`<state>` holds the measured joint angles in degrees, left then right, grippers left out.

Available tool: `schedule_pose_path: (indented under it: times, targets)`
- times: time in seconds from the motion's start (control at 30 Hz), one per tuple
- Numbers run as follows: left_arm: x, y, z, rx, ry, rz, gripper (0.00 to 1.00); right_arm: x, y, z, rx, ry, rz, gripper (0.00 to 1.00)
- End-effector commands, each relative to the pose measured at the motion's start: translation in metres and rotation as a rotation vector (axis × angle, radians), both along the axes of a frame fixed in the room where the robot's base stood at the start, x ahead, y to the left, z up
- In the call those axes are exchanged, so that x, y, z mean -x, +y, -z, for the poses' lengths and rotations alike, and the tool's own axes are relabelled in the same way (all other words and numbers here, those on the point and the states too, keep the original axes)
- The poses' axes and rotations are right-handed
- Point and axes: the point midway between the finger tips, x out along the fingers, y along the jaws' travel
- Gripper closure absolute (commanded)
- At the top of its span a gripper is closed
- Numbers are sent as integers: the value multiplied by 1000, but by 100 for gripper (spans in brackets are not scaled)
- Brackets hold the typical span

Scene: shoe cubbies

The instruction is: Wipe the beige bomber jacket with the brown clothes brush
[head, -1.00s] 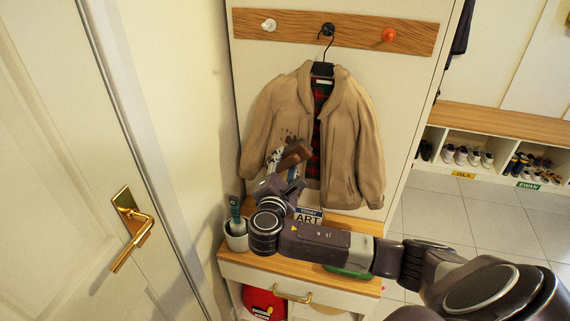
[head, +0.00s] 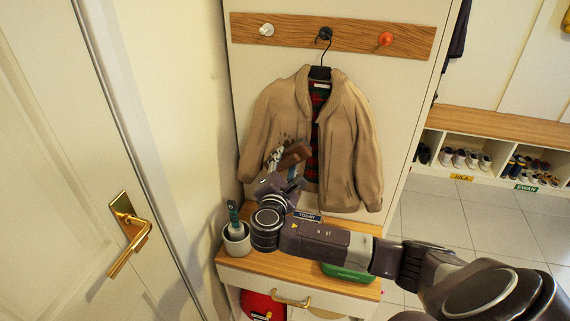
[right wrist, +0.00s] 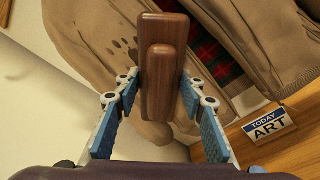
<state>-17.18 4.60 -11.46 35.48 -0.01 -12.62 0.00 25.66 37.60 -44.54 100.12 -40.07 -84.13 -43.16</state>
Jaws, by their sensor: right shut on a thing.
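The beige bomber jacket (head: 347,150) hangs open on a black hanger from the middle peg, its red and green plaid lining showing. Dark spots mark its left panel, and they also show near the top of the right wrist view (right wrist: 127,48). My right gripper (head: 280,172) is in front of the jacket's lower left panel. It is shut on the brown clothes brush (head: 292,154), which stands between the blue-padded fingers in the right wrist view (right wrist: 161,85). The brush overlaps the jacket; whether its bristles touch the cloth is hidden. My left gripper is not in view.
A wooden rail (head: 300,32) carries white, black and red pegs. Below, a wood-topped bench (head: 262,262) holds a white cup (head: 237,240) with a teal-handled tool, a TODAY sign (head: 307,217) and a green item (head: 347,273). A door with a brass handle (head: 128,235) is left; shoe cubbies (head: 470,150) are right.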

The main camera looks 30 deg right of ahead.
Motion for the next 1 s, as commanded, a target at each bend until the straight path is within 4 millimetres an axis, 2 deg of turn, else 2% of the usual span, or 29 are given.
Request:
schedule_pose_path:
  times: [1.0]
  targets:
    - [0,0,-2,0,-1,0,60,-11,-14,-4,0,-2,2,82]
